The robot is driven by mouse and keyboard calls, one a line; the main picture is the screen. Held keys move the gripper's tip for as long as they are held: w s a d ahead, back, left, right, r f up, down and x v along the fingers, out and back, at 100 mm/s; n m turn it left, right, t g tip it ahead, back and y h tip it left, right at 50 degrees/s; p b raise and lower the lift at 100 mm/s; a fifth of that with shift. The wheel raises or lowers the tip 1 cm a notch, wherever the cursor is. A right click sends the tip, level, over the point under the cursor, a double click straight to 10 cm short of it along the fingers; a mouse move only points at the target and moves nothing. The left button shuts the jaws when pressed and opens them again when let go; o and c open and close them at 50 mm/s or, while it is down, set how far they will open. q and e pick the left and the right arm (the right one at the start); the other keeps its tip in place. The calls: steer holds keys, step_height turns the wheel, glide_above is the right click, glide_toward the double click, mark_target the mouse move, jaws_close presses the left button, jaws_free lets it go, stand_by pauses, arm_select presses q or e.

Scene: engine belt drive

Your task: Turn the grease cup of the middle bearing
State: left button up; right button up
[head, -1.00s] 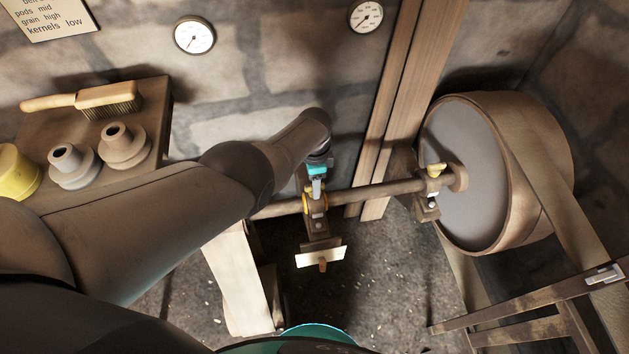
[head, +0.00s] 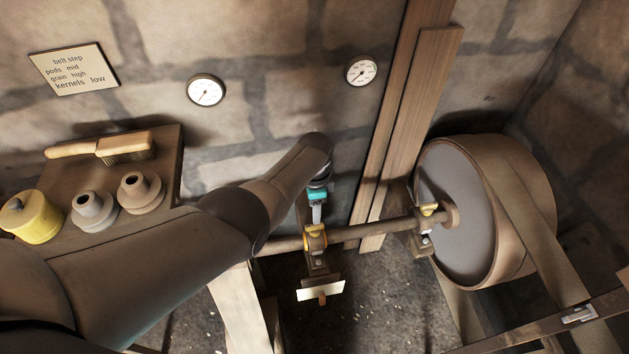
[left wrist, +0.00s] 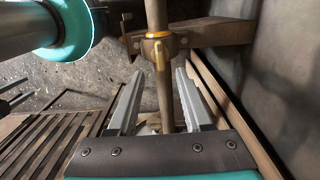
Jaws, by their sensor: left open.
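The middle bearing (head: 316,262) carries the shaft (head: 375,228), with a yellow grease cup (head: 315,238) on it. A white tag (head: 320,291) hangs below it. My left gripper (head: 317,222) reaches down to the cup from above; in the head view its fingers overlap the cup's top. My left forearm hides the shaft's left part.
Another bearing with a yellow cup (head: 428,209) sits to the right, beside a large belt pulley (head: 480,220). Wooden posts (head: 415,120) stand behind the shaft. A shelf (head: 170,165) at left holds a brush (head: 100,147), two stepped pulleys and a yellow can (head: 30,217).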

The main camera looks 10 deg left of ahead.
arm_select(q)
step_height(320, 180, up, 8)
steer(key=p, duration=0.4)
steer(key=shift+f, duration=0.25)
